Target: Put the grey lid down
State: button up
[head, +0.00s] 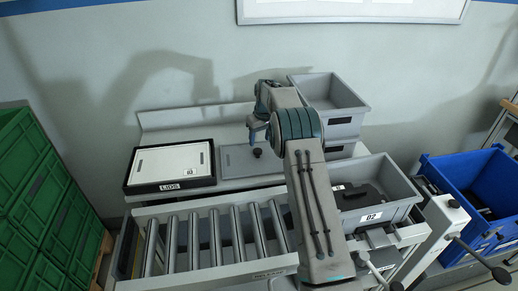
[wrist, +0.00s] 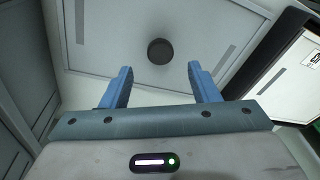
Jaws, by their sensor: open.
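The grey lid (head: 236,161) lies flat on the grey bench, between the LIDS tray and my arm. Its dark round knob (head: 257,152) faces up. In the wrist view the grey lid (wrist: 115,35) fills the upper middle, with the knob (wrist: 160,51) centred just beyond my fingertips. My gripper (head: 257,133) is above the lid; its blue fingers (wrist: 160,72) are spread and empty. The knob lines up with the gap between them, and I see no finger touching it. Part of the lid's right side is hidden by my arm in the head view.
A black LIDS tray (head: 171,186) holding pale lids stands left of the grey lid. Grey crates (head: 343,122) stand stacked behind right. Grey crate 02 (head: 390,213) holds a dark item. A roller conveyor (head: 205,246) runs in front. A blue crate (head: 455,170) is right, green crates (head: 35,190) left.

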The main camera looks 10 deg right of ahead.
jog(key=s+r+m, duration=0.1)
jog(key=s+r, duration=0.8)
jog(key=r, duration=0.5)
jog(key=s+r+m+t, duration=0.1)
jog(key=s+r, duration=0.4)
jog(key=s, duration=0.7)
jog(key=s+f+m, duration=0.1)
jog(key=s+f, duration=0.1)
jog(key=s, duration=1.1)
jog(key=s+f+m+h, duration=0.1)
jog(key=s+f, duration=0.1)
jog(key=s, duration=1.1)
jog(key=shift+s+a+t, duration=0.25)
jog(key=shift+s+t, duration=0.15)
